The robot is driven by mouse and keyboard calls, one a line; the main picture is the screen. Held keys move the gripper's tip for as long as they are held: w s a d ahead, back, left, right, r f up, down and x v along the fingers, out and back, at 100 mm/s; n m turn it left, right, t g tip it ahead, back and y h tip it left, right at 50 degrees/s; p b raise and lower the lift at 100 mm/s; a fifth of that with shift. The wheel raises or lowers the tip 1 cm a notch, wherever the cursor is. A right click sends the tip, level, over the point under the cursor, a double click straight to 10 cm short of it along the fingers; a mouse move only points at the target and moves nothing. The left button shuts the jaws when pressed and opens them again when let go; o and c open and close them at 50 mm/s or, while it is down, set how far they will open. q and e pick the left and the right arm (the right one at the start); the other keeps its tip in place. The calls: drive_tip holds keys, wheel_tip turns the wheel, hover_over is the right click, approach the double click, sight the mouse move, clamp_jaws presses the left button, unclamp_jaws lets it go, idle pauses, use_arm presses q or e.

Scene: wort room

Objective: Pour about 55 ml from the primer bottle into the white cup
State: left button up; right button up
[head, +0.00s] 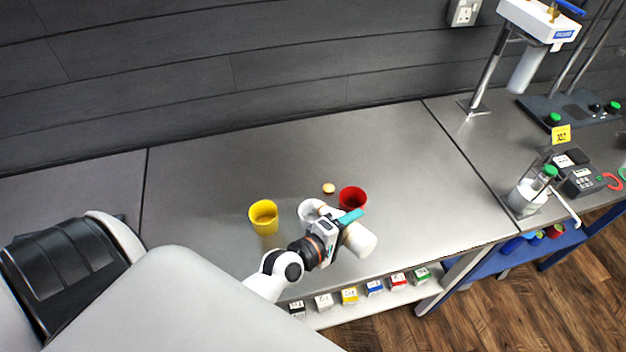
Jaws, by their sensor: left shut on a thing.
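My left gripper (340,227) is shut on the white primer bottle (360,240), near the front edge of the grey bench. The bottle is tipped well over, its base toward the lower right and its neck end toward the upper left, by the white cup. The gripper partly hides the bottle. The white cup (308,209) stands on the bench just beyond the gripper, partly covered by it. I cannot tell whether liquid is flowing or how full the cup is. My right gripper is not in view.
A yellow cup (263,214) stands left of the white cup, and a red cup (352,197) stands right of it. A small tan cap (328,188) lies behind them. Small labelled boxes (349,295) line a lower shelf. The bench's back and left are clear.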

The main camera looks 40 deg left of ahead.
use_arm(q)
drive_tip(key=shift+r, duration=0.1)
idle(0.3)
drive_tip(key=f+m+b, duration=0.1)
drive_tip(key=f+b, duration=0.1)
drive_tip(key=f+m+y+b, duration=0.1)
drive_tip(key=f+b, duration=0.1)
drive_tip(key=shift+d+m+b, duration=0.2)
drive_tip(key=shift+m+b, duration=0.1)
drive_tip(key=shift+b, duration=0.1)
drive_tip(key=shift+r+t, duration=0.25)
drive_tip(key=shift+t, duration=0.05)
drive_tip(key=shift+d+f+m, duration=0.15)
drive_tip(key=shift+f+m, duration=0.1)
drive_tip(key=shift+m, duration=0.15)
drive_tip(key=shift+m+y, duration=0.3)
drive_tip(key=shift+m, duration=0.1)
idle(0.6)
